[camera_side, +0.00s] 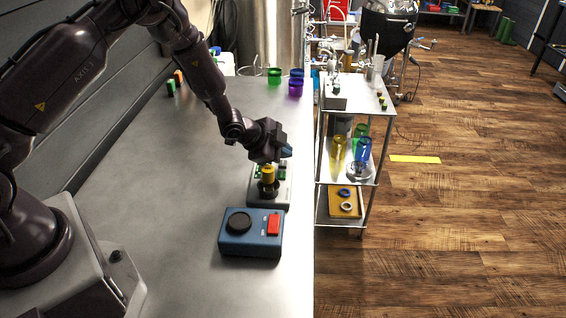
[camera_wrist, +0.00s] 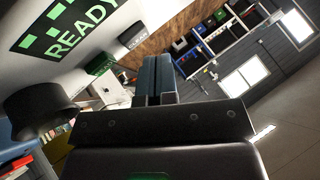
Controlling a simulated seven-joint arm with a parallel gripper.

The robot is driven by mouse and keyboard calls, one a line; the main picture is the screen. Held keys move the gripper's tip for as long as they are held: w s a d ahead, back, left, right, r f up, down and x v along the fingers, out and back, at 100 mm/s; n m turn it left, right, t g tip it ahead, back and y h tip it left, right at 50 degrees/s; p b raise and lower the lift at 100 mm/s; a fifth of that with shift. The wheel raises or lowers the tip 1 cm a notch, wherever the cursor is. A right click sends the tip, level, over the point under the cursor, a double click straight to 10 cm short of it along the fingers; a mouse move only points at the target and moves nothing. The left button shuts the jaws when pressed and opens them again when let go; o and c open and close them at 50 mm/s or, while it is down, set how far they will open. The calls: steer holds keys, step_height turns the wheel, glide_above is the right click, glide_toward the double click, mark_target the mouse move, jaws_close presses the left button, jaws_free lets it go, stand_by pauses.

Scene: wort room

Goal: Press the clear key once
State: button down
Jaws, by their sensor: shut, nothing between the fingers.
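A grey instrument (camera_side: 283,192) stands on the bench, with a small yellow-topped piece on its dark round part. In the wrist view its pale panel shows a green display (camera_wrist: 60,32) reading READY. A green key (camera_wrist: 99,64) and a dark grey key (camera_wrist: 132,33) with small light marks sit beside the display. I cannot read which one is the clear key. My gripper (camera_side: 287,151) is above the instrument's far end and seems clear of the keys. Its fingers, also in the wrist view (camera_wrist: 156,72), are shut and empty.
A blue box (camera_side: 248,251) with a black disc and red switch stands just in front of the instrument. Green, blue and purple cups (camera_side: 295,89) stand at the bench's back. A wheeled steel trolley (camera_side: 352,100) stands right of the bench edge. The bench left of the instrument is clear.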

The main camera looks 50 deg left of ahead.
mark_target(283, 165)
steer(key=shift+r, duration=2.5)
steer(key=shift+f, duration=0.1)
steer(key=shift+s+a+f, duration=0.2)
steer(key=shift+s+a, duration=0.05)
steer(key=s+g, duration=0.1)
steer(key=s+a+f+n+y, duration=0.1)
steer(key=s+n+g, duration=0.1)
steer(key=shift+s+a+f+g+y, duration=0.25)
steer(key=shift+s+f+g+y, duration=0.05)
steer(key=shift+s+f, duration=0.1)
steer(key=s+d+r+n, duration=0.2)
steer(key=s+r+n, duration=0.2)
steer(key=s+r, duration=0.9)
steer(key=s+d+r+n, duration=0.3)
steer(key=s+r+n, duration=0.1)
steer(key=s+r, duration=1)
steer(key=shift+s+r+n+g, duration=0.15)
steer(key=shift+s+n+g, duration=0.1)
steer(key=shift+n+g, duration=0.15)
